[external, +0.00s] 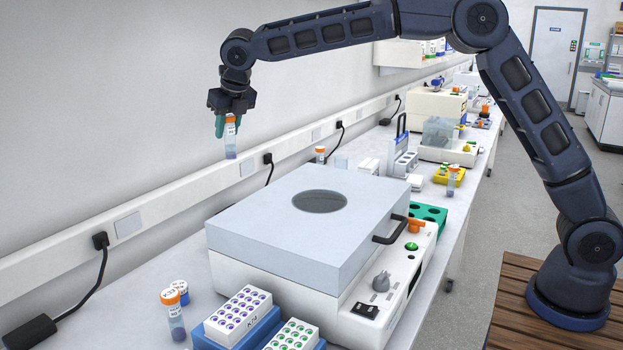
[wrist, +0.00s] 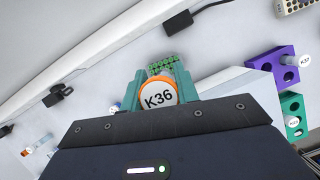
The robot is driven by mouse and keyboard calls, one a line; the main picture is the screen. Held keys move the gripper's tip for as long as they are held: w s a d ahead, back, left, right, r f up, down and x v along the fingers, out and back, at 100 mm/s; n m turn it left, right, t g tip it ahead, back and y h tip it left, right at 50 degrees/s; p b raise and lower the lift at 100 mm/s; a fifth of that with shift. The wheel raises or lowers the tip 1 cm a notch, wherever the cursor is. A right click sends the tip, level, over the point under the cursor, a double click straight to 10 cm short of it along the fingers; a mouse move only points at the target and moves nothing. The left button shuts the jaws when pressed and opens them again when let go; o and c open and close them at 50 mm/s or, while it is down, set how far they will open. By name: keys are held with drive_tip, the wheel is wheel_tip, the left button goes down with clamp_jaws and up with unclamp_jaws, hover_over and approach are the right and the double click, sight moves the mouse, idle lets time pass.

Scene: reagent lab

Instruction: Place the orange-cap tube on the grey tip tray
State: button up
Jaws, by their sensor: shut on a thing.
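My gripper (external: 230,122) is shut on an orange-cap tube (external: 231,142), which hangs upright with purple contents at its bottom. It is held high in the air near the wall, behind and above the big white centrifuge. In the wrist view the cap (wrist: 158,97) reads K36 and sits between the teal fingers of my gripper (wrist: 160,84); the cap hides most of the tube body.
The centrifuge (external: 290,190) with a grey lid fills the near bench. Other orange-cap tubes stand at the near left (external: 176,318), behind the lid (external: 320,154) and by a yellow rack (external: 447,178). A green rack (external: 430,213) is beside the centrifuge. The wrist view shows a purple rack (wrist: 268,62).

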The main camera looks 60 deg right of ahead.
drive_tip(key=shift+a, duration=0.45)
wheel_tip(320, 180, down, 20)
drive_tip(key=shift+r, duration=0.15)
idle(0.3)
drive_tip(key=o, duration=0.9)
